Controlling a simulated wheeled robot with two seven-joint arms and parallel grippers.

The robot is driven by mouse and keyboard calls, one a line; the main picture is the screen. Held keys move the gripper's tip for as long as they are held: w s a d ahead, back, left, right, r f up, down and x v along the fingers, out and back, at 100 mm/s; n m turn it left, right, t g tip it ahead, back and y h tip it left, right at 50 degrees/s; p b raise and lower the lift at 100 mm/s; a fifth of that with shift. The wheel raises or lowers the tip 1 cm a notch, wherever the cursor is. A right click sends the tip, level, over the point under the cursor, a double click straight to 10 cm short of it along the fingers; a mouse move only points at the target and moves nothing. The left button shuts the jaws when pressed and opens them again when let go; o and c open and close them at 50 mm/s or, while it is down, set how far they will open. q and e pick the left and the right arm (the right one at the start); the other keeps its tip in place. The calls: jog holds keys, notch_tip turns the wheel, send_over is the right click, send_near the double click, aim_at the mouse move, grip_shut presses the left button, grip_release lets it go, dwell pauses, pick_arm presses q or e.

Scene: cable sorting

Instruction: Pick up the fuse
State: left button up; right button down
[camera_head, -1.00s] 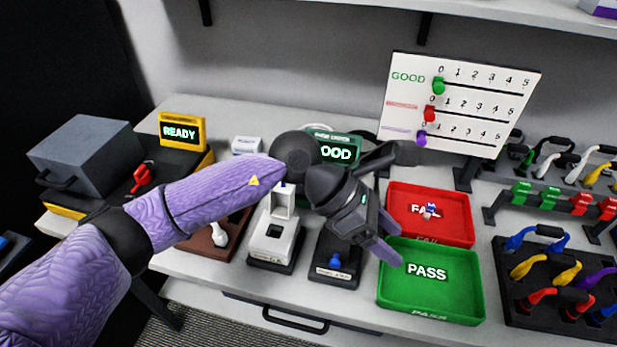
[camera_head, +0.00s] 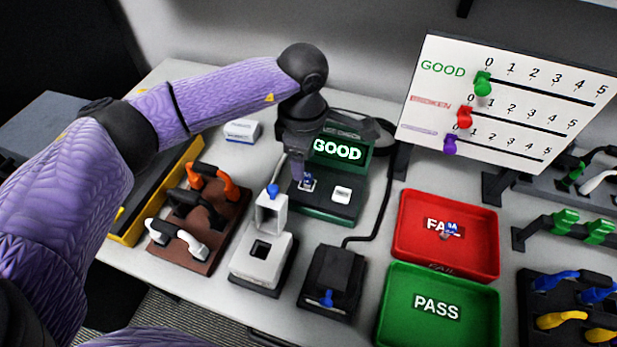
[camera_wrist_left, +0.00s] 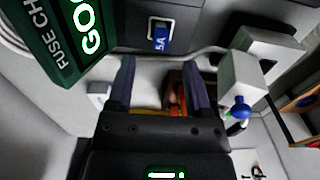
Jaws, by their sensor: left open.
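A small blue fuse (camera_head: 307,181) marked 5A sits in the socket of the green fuse checker (camera_head: 352,212), whose screen reads GOOD. In the left wrist view the fuse (camera_wrist_left: 160,40) stands in a white-rimmed slot, just beyond the fingertips. My left gripper (camera_head: 298,172) points down over the checker, beside the fuse, and partly covers that area. In the left wrist view its two fingers (camera_wrist_left: 159,65) are apart with nothing held between them. Whether a finger touches the fuse cannot be told. My right gripper is out of view.
A red FAIL tray (camera_head: 408,250) holds another small blue-marked fuse (camera_head: 451,229). An empty green PASS tray (camera_head: 400,330) lies in front. A white device (camera_head: 262,255), a black block (camera_head: 330,280) and a brown rack of connectors (camera_head: 200,262) stand nearby. A scoreboard (camera_head: 510,100) stands behind.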

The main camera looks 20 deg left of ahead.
pick_arm(q)
notch_tip(320, 180, down, 5)
jog(key=shift+r+b, duration=0.1)
jog(key=shift+b, duration=0.35)
grip_shut()
notch_tip(320, 180, up, 13)
jog(key=p, duration=0.4)
